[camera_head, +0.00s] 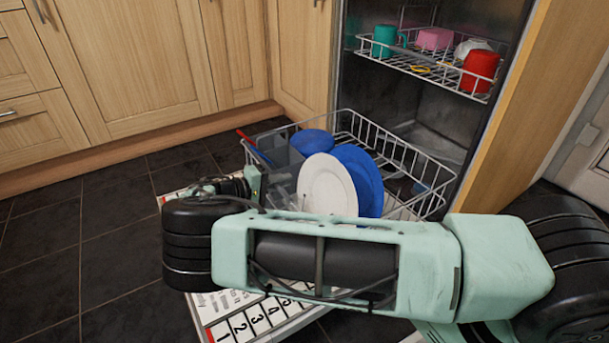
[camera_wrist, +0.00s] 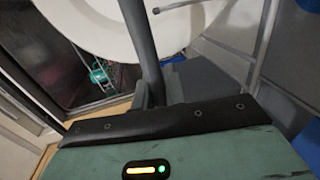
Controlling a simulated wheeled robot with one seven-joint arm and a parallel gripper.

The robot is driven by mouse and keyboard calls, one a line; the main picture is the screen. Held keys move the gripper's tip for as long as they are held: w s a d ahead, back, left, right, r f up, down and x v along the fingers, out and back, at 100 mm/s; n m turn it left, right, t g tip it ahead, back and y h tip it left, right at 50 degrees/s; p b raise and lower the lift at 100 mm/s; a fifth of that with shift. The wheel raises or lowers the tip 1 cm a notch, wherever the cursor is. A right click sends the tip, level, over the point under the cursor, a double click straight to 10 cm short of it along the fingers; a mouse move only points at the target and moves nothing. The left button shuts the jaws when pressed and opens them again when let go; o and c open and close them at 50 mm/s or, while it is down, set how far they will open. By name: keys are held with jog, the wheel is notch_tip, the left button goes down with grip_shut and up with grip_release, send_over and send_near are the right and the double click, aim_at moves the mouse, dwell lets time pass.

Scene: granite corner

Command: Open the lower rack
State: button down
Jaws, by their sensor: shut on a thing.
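The lower rack (camera_head: 405,147) is a white wire basket. It stands out from the dishwasher over the lowered door, with its back part near the opening. It carries a white plate (camera_head: 327,186), blue plates (camera_head: 368,180), a blue bowl (camera_head: 312,142) and a grey cutlery basket (camera_head: 281,153). My gripper (camera_head: 257,182) is at the rack's front left, beside the cutlery basket, and is shut on the lower rack. The exact contact is hidden. In the wrist view the fingers (camera_wrist: 160,92) are close together before a white plate, with rack wires (camera_wrist: 263,45) at right.
The open door (camera_head: 255,314) lies low beneath the rack and my arm. The upper rack (camera_head: 440,72) holds a teal mug, a pink item, a white bowl and a red mug. Wooden cabinets (camera_head: 140,60) line the back. Dark tiled floor (camera_head: 100,220) is clear at left.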

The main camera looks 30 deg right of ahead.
jog(key=f+b+v, duration=0.1)
jog(key=v, duration=0.6)
jog(key=shift+f, duration=0.15)
jog(key=shift+a, duration=0.1)
jog(key=c, duration=1.4)
grip_release()
jog(key=shift+c, duration=0.2)
